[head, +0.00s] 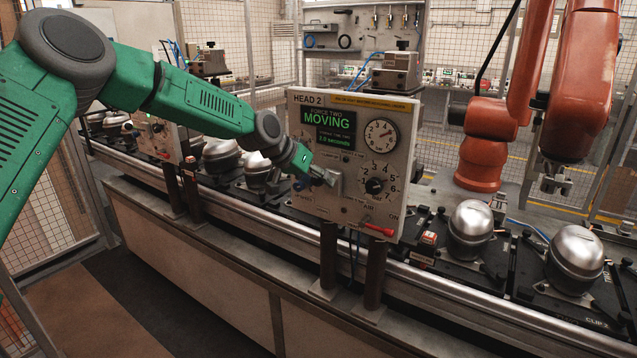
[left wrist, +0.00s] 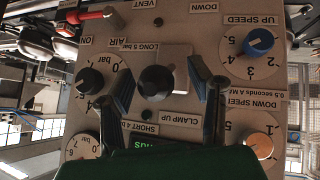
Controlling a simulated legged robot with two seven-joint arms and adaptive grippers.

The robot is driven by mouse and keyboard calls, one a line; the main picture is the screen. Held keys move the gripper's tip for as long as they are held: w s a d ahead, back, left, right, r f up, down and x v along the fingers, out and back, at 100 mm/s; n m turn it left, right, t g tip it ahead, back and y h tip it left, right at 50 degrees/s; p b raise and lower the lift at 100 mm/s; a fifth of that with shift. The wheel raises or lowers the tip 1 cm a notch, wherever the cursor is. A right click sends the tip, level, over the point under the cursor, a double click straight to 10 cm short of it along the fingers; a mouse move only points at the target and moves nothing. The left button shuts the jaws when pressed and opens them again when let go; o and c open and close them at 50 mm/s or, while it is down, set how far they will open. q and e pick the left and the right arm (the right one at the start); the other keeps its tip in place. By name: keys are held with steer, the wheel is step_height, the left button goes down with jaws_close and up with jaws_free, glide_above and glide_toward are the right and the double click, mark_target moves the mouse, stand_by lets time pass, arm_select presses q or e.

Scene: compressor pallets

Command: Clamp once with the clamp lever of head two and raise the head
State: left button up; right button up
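The head two panel (head: 355,115) stands upright over the conveyor line, and its green display (head: 328,120) reads MOVING. The clamp lever shows in the left wrist view as a round black knob (left wrist: 157,82) on a pale plate, with LONG and SHORT labels at its two sides and CLAMP UP beside it. My left gripper (head: 325,178) is at the panel face, below the display. In the left wrist view its two dark fingers (left wrist: 162,92) stand apart on either side of the knob, with visible gaps. In the head view the gripper hides the lever. My right gripper is not in view.
A red-handled valve (head: 375,230) and a black dial knob (head: 375,185) are on the same panel. Silver compressors (head: 470,222) sit on pallets along the line. An orange robot arm (head: 575,85) stands behind it at right. Mesh fencing (head: 45,215) stands at left.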

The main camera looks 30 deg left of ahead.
arm_select(q)
steer(key=shift+a+f, duration=0.1)
steer(key=shift+s, duration=0.1)
steer(key=v, duration=1.1)
steer(key=shift+s+a+r, duration=0.2)
steer(key=shift+r, duration=0.05)
